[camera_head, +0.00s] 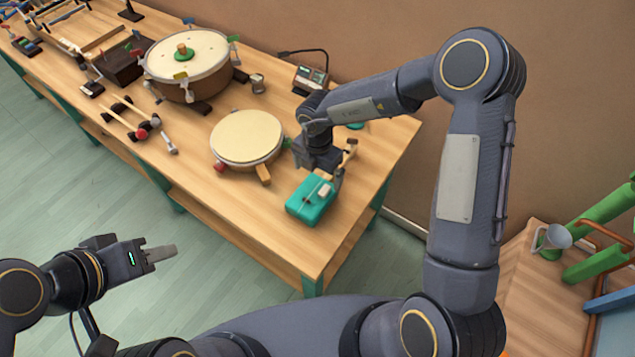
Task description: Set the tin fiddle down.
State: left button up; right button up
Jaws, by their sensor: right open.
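The tin fiddle has a teal tin body (312,204) with a small pale piece on top and a wooden neck that reaches up and back to a pegged end (350,148). It is at the right end of the wooden table, and its body appears to rest on the tabletop. My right gripper (330,175) is open at the fiddle's neck, just behind the body. The arm hides part of the neck, and I cannot tell whether the fingers touch it. My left gripper (160,254) is in front of the table over the floor, away from the fiddle, seen side-on.
A round drum (246,138) stands just left of the fiddle, with a large drum (190,65) behind it. Mallets (130,120) lie further left. A small device (311,78) sits at the table's back edge. Bare tabletop (250,220) lies in front of the fiddle and drum.

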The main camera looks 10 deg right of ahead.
jog(key=w+d+r+n+t, duration=0.3)
jog(key=w+r+n+t, duration=0.1)
jog(key=r, duration=0.4)
jog(key=w+d+r+n+t, duration=0.3)
jog(key=r, duration=0.4)
notch_tip(320, 180, up, 11)
jog(key=s+d+n+t+y, duration=0.2)
jog(key=n+t, duration=0.3)
jog(key=n, duration=0.4)
jog(key=s+a+r+n+g+y, duration=0.1)
jog(key=s+r+n+y, duration=0.1)
jog(key=s+n, duration=0.55)
jog(key=s+a+r+n+y, duration=0.1)
jog(key=s+n+y, duration=0.2)
jog(key=s+n, duration=0.45)
jog(key=s+d+f+n+g+h, duration=0.1)
jog(key=s+d+f+n+g, duration=0.1)
jog(key=s+f+n, duration=0.2)
jog(key=s+d+f+n+g+h, duration=0.2)
jog(key=s+f+n, duration=0.3)
jog(key=s+n, duration=0.3)
jog(key=s+g, duration=0.1)
jog(key=s, duration=0.1)
jog(key=shift+s+d, duration=0.3)
jog(key=shift+d, duration=0.1)
